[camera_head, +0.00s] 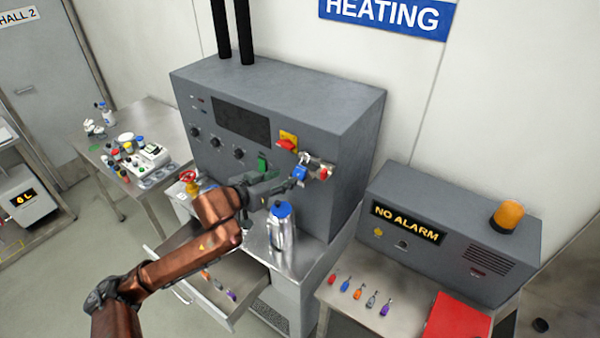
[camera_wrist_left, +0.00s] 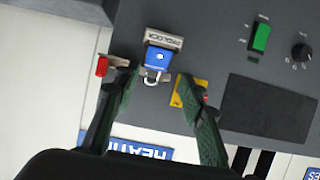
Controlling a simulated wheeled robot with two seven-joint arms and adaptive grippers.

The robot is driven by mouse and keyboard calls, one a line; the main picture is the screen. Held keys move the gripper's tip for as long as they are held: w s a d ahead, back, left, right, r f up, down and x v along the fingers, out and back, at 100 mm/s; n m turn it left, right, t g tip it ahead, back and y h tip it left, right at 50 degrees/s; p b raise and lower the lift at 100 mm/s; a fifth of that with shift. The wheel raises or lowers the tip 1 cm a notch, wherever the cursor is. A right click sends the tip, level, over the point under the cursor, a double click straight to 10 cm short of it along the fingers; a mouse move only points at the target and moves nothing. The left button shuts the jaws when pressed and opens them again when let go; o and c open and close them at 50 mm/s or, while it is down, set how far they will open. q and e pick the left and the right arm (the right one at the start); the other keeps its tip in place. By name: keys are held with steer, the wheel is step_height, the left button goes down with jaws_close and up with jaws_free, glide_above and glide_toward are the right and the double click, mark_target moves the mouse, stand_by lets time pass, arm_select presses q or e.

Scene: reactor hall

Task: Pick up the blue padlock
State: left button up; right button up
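The blue padlock (camera_head: 300,173) is at the upper right of the grey cabinet's front, with its pale shackle upward. In the left wrist view the padlock (camera_wrist_left: 157,59) appears upside down against a plate lettered PADLOCK (camera_wrist_left: 164,38). My left gripper (camera_head: 289,183) is close in front of the padlock. In the left wrist view the green fingers of my left gripper (camera_wrist_left: 158,82) are spread apart, with the padlock seen between and just beyond their tips. I see no finger touching it. My right gripper is in neither view.
A red rotary switch (camera_head: 287,144) on a yellow plate and a green switch (camera_head: 262,162) are near the padlock. A metal flask with blue lid (camera_head: 281,227) stands below my left gripper. An open drawer (camera_head: 215,285) juts out under my arm.

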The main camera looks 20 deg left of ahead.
mark_target(299, 171)
arm_select(q)
steer(key=p+x, duration=0.1)
steer(key=x, duration=0.2)
steer(key=p+x, duration=0.1)
steer(key=x, duration=0.3)
steer(key=shift+d+r, duration=0.2)
steer(key=shift+w+d+f, duration=0.15)
steer(key=shift+w+f, duration=0.1)
steer(key=shift+w, duration=0.1)
steer(key=c, duration=0.9)
steer(key=shift+r, duration=0.1)
steer(key=shift+r, duration=0.1)
